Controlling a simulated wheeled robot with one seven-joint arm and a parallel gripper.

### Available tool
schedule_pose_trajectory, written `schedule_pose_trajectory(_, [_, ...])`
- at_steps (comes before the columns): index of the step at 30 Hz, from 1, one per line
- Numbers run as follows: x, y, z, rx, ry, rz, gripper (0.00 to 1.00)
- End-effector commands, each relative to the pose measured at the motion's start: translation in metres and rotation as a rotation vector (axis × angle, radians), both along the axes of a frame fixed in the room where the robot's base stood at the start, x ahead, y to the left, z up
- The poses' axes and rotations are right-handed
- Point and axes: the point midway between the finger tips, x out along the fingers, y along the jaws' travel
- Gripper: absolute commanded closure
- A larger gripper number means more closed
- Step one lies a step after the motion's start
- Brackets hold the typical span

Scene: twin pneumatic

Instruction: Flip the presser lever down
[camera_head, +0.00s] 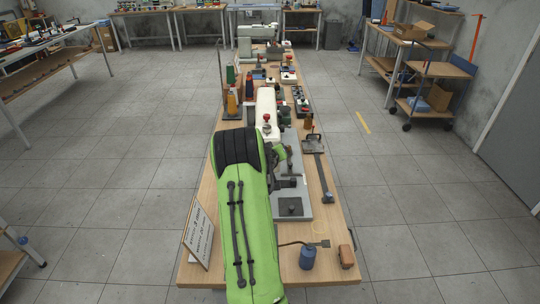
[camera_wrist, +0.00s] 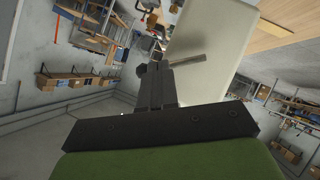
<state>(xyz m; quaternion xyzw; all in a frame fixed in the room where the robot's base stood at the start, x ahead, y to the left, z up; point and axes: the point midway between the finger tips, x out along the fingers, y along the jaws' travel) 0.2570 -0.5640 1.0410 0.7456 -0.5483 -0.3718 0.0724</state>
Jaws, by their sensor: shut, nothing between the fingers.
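The white sewing machine (camera_head: 265,108) stands on the long wooden bench, partly hidden by my green arm. In the wrist view its pale body (camera_wrist: 205,35) fills the upper right, steeply tilted. A short grey rod, seemingly the presser lever (camera_wrist: 188,61), crosses in front of that body. Its left end meets or passes behind my fingertips; I cannot tell whether they touch. My gripper (camera_wrist: 157,72) is shut and empty, its dark fingers pointing up the picture toward the machine. In the head view the lever and my fingertips cannot be made out.
A grey base plate (camera_head: 300,210) lies right of my arm.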

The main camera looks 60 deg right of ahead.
Motion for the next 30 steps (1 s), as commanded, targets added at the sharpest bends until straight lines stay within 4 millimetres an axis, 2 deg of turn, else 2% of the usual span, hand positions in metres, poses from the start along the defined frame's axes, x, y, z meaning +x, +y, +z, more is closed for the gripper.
schedule_pose_trajectory(14, [-0.015,-0.008,-0.022,0.181,-0.361,-0.003,1.00])
schedule_pose_trajectory(23, [-0.012,-0.006,-0.018,0.185,-0.363,0.001,1.00])
schedule_pose_trajectory(30, [-0.002,-0.001,-0.017,0.186,-0.361,0.001,1.00])
